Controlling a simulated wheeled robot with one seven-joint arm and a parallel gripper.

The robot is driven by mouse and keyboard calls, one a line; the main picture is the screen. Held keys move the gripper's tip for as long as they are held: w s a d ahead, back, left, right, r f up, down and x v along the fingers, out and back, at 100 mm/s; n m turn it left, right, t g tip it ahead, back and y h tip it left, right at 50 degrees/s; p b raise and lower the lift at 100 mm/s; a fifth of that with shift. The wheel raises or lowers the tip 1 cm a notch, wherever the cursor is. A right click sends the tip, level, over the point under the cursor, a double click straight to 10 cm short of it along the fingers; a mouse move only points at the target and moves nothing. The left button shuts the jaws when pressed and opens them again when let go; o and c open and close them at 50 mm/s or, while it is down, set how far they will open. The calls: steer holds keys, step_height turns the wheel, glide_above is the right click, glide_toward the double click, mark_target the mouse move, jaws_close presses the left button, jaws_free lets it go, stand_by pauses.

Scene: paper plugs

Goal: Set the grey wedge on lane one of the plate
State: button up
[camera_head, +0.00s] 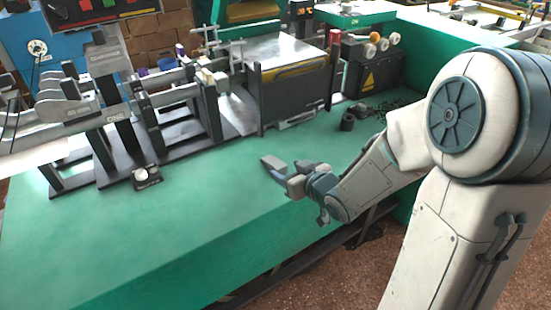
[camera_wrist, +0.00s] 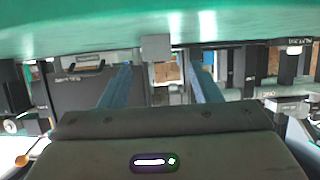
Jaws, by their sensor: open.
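A small grey block (camera_head: 272,162), which looks like the grey wedge, sits on the green bench top just beyond my fingertips. My gripper (camera_head: 287,179) is low over the bench, near its front edge. In the wrist view, which shows the scene upside down, the grey block (camera_wrist: 155,47) appears between the two blue fingers of my open gripper (camera_wrist: 162,75). The fingers stand apart from it on both sides, and nothing is held. I cannot tell which surface is the plate, and no lane one marking is readable.
A dark machine with a metal top (camera_head: 285,52) stands behind the block. Black-framed fixtures (camera_head: 180,115) fill the bench at the left, with a small black device (camera_head: 146,177) in front. A black cylinder (camera_head: 347,122) stands at the right. The green bench (camera_head: 190,225) is clear at front left.

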mark_target(273, 160)
steer(key=shift+x, duration=1.2)
steer(key=b+x, duration=0.1)
steer(key=x, duration=0.3)
steer(key=shift+w+f, duration=0.1)
steer(key=shift+w, duration=0.15)
steer(key=shift+w+a+b, duration=0.2)
steer(key=shift+w+b, duration=0.05)
steer(key=shift+b, duration=0.05)
steer(key=c, duration=1.1)
